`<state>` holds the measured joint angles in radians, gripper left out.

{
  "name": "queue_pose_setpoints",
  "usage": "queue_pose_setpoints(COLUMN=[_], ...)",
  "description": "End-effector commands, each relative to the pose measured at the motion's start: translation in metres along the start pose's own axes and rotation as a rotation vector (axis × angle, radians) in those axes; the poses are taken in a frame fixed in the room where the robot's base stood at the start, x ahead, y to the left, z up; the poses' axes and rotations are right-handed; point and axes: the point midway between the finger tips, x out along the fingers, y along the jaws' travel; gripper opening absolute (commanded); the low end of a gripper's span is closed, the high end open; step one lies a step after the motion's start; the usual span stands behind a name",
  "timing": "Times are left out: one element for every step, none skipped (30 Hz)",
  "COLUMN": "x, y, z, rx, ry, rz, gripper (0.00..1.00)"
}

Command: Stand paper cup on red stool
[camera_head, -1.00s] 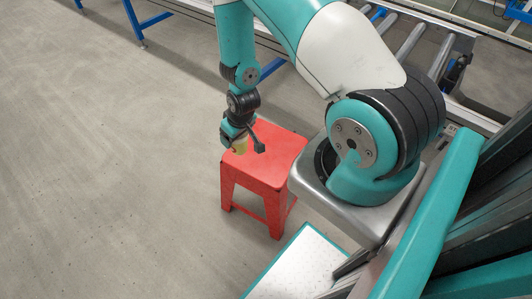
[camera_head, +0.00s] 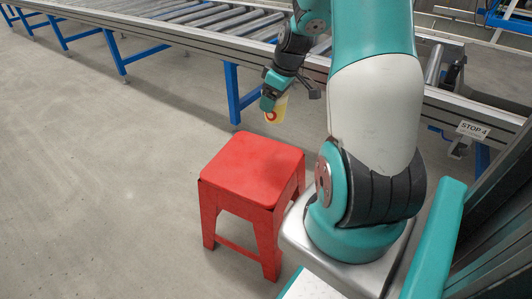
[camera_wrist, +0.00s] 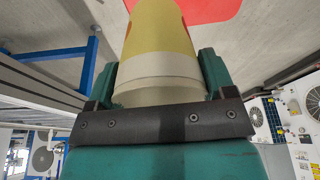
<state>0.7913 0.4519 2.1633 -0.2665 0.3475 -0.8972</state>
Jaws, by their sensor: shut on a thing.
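The paper cup (camera_head: 277,108) is yellow with a red-orange round mark and a pale band. It is held in my gripper (camera_head: 272,92), in the air near the far edge of the red stool in the head view. In the wrist view the cup (camera_wrist: 160,35) sits between the two teal fingers of my gripper (camera_wrist: 158,78), which press on its sides. The red stool (camera_head: 252,168) stands on the floor with a bare square seat. A red part of the stool (camera_wrist: 208,8) also shows at the top of the wrist view, beyond the cup.
A roller conveyor (camera_head: 200,22) with blue legs runs behind the stool, close beyond my gripper. The grey floor (camera_head: 90,180) left of the stool is clear.

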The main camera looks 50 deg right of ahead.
Motion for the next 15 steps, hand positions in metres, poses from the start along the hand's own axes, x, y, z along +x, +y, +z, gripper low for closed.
queue_pose_setpoints(x=[0.021,0.029,0.040,0.048,0.056,0.066,0.074,0.080,0.088,0.093,0.097,0.101,0.104,0.105,0.107], y=[-0.001,-0.001,-0.001,-0.001,-0.001,-0.001,-0.002,-0.001,-0.002,-0.001,-0.001,-0.001,-0.001,-0.001,-0.001], z=[0.007,0.009,0.013,0.015,0.017,0.020,0.023,0.025,0.027,0.028,0.029,0.031,0.032,0.032,0.032], rx=[0.002,0.002,0.002,0.001,0.001,0.001,0.001,0.001,0.002,0.002,0.001,0.001,0.001,0.000,0.000], ry=[-0.003,-0.003,-0.003,-0.002,-0.003,-0.002,-0.002,-0.001,-0.002,-0.001,-0.001,-0.001,0.000,0.000,0.001], rz=[-0.005,-0.004,-0.005,-0.004,-0.005,-0.004,-0.004,-0.003,-0.003,-0.002,-0.001,-0.002,-0.001,0.000,0.001], gripper=[0.55,0.55,0.55,0.55,0.55,0.55,0.55,0.55,0.55,0.55,0.55,0.55,0.55,0.55,0.55])
